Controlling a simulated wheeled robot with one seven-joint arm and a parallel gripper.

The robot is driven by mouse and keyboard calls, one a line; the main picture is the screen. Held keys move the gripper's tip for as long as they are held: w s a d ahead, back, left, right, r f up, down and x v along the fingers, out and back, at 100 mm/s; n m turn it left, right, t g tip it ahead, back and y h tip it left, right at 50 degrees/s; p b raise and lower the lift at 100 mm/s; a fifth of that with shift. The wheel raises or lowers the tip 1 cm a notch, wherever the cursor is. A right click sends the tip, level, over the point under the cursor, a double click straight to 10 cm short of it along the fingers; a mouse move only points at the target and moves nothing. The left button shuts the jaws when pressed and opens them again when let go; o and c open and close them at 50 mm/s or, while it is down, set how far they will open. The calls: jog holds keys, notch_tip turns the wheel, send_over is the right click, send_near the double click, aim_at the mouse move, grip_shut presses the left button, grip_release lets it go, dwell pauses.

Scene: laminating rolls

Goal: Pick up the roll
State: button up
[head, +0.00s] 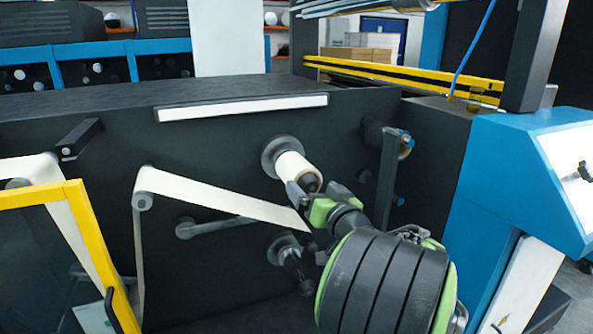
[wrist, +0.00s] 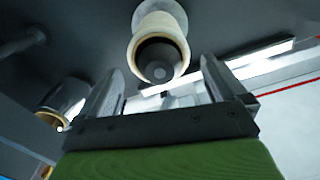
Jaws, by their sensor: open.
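The roll (head: 293,168) is a small cream cylinder on a round grey hub on the front of the dark machine panel. In the wrist view the roll (wrist: 160,28) shows end-on at the top centre, with a dark core (wrist: 160,60) in its middle. My gripper (head: 305,187) is at the near end of the roll in the head view. In the wrist view my gripper (wrist: 165,85) is open, its two fingers apart below the roll's end, and nothing is held between them. Whether the fingertips overlap the roll cannot be told.
A second spindle (head: 285,250) sits below the roll. A white web (head: 215,200) runs over a roller (head: 143,200) to the left. A dark upright bar (head: 386,180) stands to the right, near a blue cabinet (head: 500,190). A yellow-framed guard (head: 75,190) is at the lower left.

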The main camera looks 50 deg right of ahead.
aim_at(302, 176)
jog(key=p+x, duration=0.1)
jog(key=x, duration=0.6)
jog(key=shift+s+r, duration=0.1)
jog(key=shift+r, duration=0.05)
jog(key=shift+s, duration=0.1)
jog(key=c, duration=1.1)
